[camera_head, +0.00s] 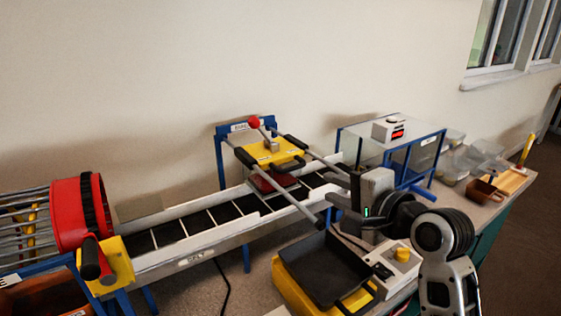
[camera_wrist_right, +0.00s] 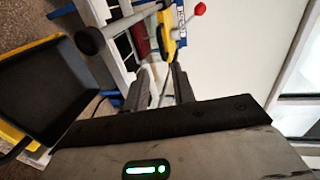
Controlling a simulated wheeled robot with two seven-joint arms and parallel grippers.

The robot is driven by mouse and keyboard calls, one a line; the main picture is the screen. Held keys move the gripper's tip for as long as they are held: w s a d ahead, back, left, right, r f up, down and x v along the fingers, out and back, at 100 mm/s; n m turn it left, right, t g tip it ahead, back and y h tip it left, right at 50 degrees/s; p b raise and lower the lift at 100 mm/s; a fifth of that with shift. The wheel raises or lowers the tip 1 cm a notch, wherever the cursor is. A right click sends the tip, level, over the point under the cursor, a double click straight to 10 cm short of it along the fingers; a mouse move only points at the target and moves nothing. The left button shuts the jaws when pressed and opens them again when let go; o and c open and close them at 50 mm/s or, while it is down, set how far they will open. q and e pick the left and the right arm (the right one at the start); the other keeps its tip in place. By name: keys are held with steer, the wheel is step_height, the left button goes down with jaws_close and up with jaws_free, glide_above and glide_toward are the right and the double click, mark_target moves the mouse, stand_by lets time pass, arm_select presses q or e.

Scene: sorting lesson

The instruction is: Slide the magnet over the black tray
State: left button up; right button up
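The magnet is a yellow plate (camera_head: 270,152) with black handles and a red-knobbed lever (camera_head: 254,123). It sits on two grey rails above the conveyor, with a dark red block (camera_head: 272,182) below it. It shows in part at the top of the right wrist view (camera_wrist_right: 168,32). The black tray (camera_head: 322,268) lies on a yellow stand at the front, right of the conveyor, and also shows in the right wrist view (camera_wrist_right: 40,85). My right gripper (camera_head: 338,207) is near the rails' front ends, apart from the magnet; its fingers (camera_wrist_right: 160,85) are spread. My left gripper is out of view.
The conveyor (camera_head: 196,222) runs along the table to a red-rimmed drum (camera_head: 80,212) at left. A control box with a yellow knob (camera_head: 403,252) stands beside the tray. A blue-framed clear stand (camera_head: 392,140) and clear bins (camera_head: 470,160) are at the back right.

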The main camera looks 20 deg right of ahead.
mark_target(291, 170)
steer(key=x, duration=1.5)
steer(key=shift+w, duration=0.2)
jaws_close()
